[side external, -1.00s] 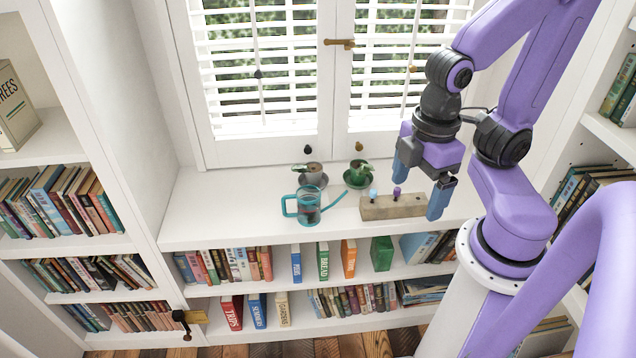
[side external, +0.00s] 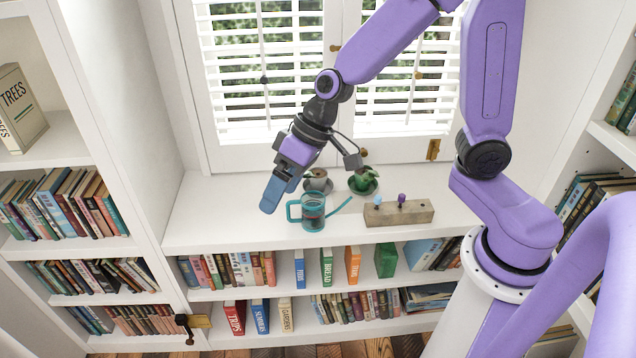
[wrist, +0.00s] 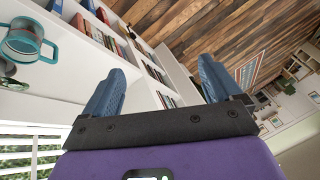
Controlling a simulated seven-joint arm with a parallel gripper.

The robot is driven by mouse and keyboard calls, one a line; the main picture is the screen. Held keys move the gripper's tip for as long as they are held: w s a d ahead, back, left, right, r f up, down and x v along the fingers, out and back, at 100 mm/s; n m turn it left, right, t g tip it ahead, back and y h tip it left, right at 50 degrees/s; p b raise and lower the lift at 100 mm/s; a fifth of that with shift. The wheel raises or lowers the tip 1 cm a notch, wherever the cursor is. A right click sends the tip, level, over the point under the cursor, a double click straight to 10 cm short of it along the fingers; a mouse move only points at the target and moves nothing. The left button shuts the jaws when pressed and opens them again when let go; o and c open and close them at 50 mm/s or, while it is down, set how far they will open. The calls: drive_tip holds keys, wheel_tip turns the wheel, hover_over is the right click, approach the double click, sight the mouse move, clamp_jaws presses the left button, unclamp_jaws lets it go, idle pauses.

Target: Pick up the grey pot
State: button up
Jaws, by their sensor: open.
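The grey pot (side external: 318,184) holds a small plant and sits on a saucer at the back of the white window ledge, in the side external view. It stands behind the teal watering can (side external: 312,214) and left of the green pot (side external: 363,185). My gripper (side external: 279,192) is open and empty. It is tilted, with its blue fingers to the left of the grey pot and apparently above the ledge. In the wrist view, the open fingers (wrist: 161,75) have nothing between them.
A wooden block (side external: 408,214) with two small pegs lies right of the can. The can's spout points toward it. The left part of the ledge (side external: 215,212) is clear. Window blinds stand behind, and book shelves (side external: 245,268) lie below the ledge.

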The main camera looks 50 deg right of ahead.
drive_tip(key=w+d+f+m+t+h, duration=0.1)
drive_tip(key=w+d+m, duration=0.1)
drive_tip(key=w, duration=0.3)
drive_tip(key=w+d+f+m+t+h, duration=0.1)
drive_tip(key=w+d+f+m+t, duration=0.1)
drive_tip(key=w, duration=0.3)
drive_tip(key=m+g+h, duration=0.2)
drive_tip(key=m+h, duration=0.6)
drive_tip(key=m, duration=0.3)
hover_over(318, 174)
drive_tip(key=s+a, duration=0.5)
drive_tip(key=a, duration=0.3)
wheel_tip(318, 174, down, 10)
drive_tip(key=x, duration=1.7)
drive_tip(key=shift+s+d+f, duration=0.15)
drive_tip(key=shift+s+d, duration=0.1)
drive_tip(key=shift+d, duration=0.05)
drive_tip(key=shift+c, duration=0.2)
drive_tip(key=c, duration=1.4)
